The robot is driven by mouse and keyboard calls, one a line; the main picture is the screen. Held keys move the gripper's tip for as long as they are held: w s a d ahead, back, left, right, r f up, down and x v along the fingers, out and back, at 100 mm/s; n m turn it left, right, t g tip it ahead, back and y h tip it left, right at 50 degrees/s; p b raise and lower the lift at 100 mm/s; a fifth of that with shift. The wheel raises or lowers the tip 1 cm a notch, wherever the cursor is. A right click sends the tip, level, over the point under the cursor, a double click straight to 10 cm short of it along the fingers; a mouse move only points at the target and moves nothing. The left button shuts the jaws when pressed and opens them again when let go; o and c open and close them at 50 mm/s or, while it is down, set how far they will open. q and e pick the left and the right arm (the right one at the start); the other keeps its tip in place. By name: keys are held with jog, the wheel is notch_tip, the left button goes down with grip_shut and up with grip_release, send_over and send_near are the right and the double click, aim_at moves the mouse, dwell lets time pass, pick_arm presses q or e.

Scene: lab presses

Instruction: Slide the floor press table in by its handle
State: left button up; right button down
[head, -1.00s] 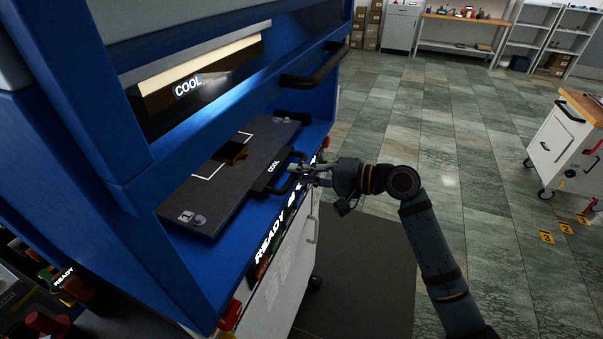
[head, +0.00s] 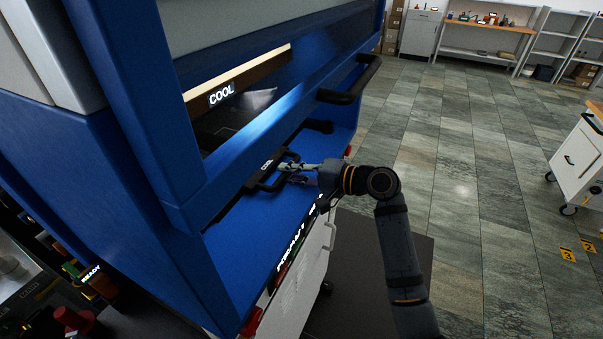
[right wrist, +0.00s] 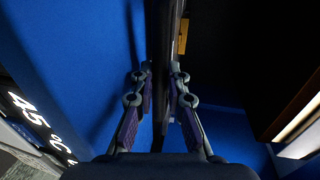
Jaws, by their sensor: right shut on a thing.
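The floor press (head: 110,150) is a large blue machine in the head view. Its dark table is almost wholly inside the press; a dark part of it (head: 222,127) shows through the opening. The table's front edge, marked COOL (head: 265,166), shows at the front with a black loop handle (head: 267,186). My right gripper (head: 290,174) is shut on this handle from the right. In the right wrist view its two fingers (right wrist: 157,88) lie on either side of a dark upright bar. My left gripper is not in view.
A black bar handle (head: 352,88) juts from the press frame above the table. A blue ledge (head: 275,225) and lit panel (head: 290,250) lie below. Tiled floor (head: 470,190) to the right is open, with a white cart (head: 583,155) at the far right.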

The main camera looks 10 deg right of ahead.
jog(key=c, duration=1.6)
grip_release()
jog(key=shift+r, duration=0.1)
jog(key=shift+v, duration=6)
